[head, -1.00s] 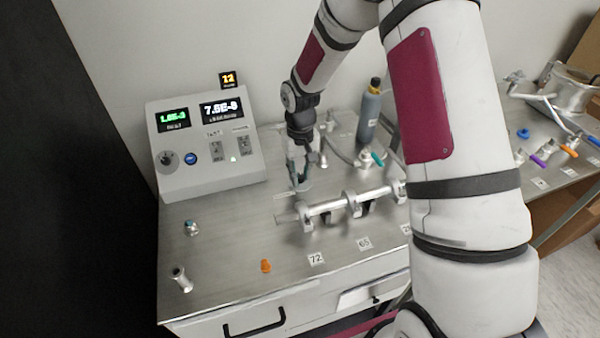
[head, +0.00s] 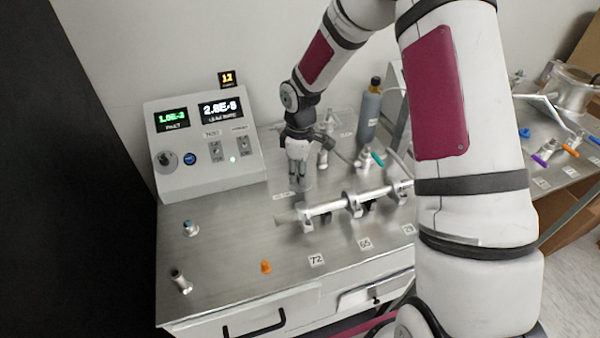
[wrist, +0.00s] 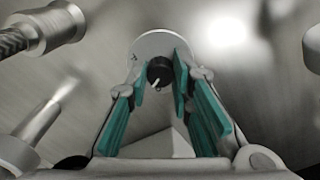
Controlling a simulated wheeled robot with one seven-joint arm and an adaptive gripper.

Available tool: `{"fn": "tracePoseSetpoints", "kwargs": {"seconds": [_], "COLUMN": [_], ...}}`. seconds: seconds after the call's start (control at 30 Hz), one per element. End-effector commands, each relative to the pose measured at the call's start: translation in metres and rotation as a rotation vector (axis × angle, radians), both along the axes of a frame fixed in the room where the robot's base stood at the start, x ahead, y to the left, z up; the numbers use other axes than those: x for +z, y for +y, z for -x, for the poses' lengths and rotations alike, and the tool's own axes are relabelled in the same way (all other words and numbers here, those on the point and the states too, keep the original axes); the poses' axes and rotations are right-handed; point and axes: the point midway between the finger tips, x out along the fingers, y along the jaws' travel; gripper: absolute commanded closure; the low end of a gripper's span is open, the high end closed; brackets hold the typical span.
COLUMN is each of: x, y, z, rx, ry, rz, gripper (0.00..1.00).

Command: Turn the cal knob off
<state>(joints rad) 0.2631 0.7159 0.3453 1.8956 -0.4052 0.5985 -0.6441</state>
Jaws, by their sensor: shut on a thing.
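The cal knob (wrist: 158,73) is a small dark knob with a white pointer mark, on a round silver disc (wrist: 160,44) in the wrist view. The mark points toward the lower left of that picture. My gripper (wrist: 161,82) has its teal-padded fingers on either side of the knob and is shut on it. In the head view my gripper (head: 300,186) reaches down to the metal bench top, left of the bottle. The knob is hidden behind the fingers there. A small white label (head: 283,195) lies beside it.
A grey control box (head: 205,180) with two displays stands at the back left. A metal tube in clamps (head: 345,204) lies just in front of my gripper. A dark bottle (head: 369,112) and a teal-handled valve (head: 377,158) stand to the right.

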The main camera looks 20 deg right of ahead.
Motion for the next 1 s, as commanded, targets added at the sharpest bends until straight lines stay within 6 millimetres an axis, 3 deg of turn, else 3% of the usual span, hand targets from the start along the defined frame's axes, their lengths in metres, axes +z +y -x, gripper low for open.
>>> {"fn": "tracePoseSetpoints", "kwargs": {"seconds": [0.5,1.0], "x": [0.0005,0.0005], "y": [0.0011,0.0008], "z": [0.0,-0.0001], "rx": [0.342,0.405], "ry": [-0.001,-0.001], "rz": [-0.001,-0.001], "gripper": [1.0,1.0]}}
